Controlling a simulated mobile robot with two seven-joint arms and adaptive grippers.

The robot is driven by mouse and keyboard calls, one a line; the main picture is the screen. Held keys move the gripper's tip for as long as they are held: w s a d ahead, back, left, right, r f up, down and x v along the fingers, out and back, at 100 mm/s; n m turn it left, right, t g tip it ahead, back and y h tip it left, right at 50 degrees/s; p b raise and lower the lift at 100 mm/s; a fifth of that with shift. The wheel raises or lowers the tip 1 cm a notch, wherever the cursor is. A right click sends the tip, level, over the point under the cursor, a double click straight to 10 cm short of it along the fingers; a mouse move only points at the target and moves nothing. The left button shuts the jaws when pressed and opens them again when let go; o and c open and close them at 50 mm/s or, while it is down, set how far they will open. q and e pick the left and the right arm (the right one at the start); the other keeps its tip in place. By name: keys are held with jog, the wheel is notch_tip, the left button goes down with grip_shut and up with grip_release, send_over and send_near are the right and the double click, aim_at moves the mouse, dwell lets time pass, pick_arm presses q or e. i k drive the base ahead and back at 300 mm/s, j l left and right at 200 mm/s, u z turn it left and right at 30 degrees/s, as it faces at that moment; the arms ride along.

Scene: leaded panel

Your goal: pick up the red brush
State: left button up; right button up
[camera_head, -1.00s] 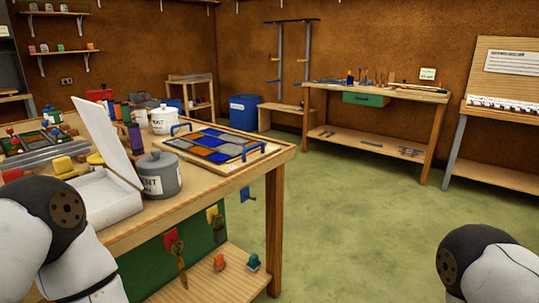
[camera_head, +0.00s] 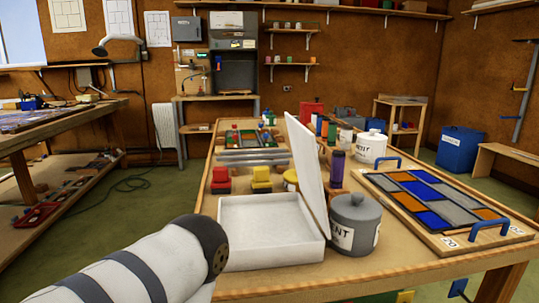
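On the wooden workbench (camera_head: 300,286), a small red-topped block with a brownish base (camera_head: 221,180) stands behind the white open box, left of a similar yellow-topped one (camera_head: 261,179). It may be the red brush, but it is too small to be sure. The white box (camera_head: 265,260) has its lid raised on its right side. My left arm comes in from the lower left and ends in view at a dark rounded joint, in front of the box's left edge. Neither of my grippers is in view.
A grey lidded pot (camera_head: 355,222) stands right of the box. A blue, orange and grey glass panel on a board with blue handles (camera_head: 487,232) lies at the right. Metal strips (camera_head: 255,156) lie behind the blocks. Green floor (camera_head: 155,200) is open left of the bench.

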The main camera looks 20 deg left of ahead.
aim_at(221, 184)
jog(key=i+l+u, duration=0.1)
jog(key=i+u, duration=0.25)
jog(key=i+l+u, duration=0.2)
jog(key=u, duration=0.15)
jog(key=i+l+u, duration=0.4)
jog(key=k+j, duration=0.05)
jog(key=j, duration=0.05)
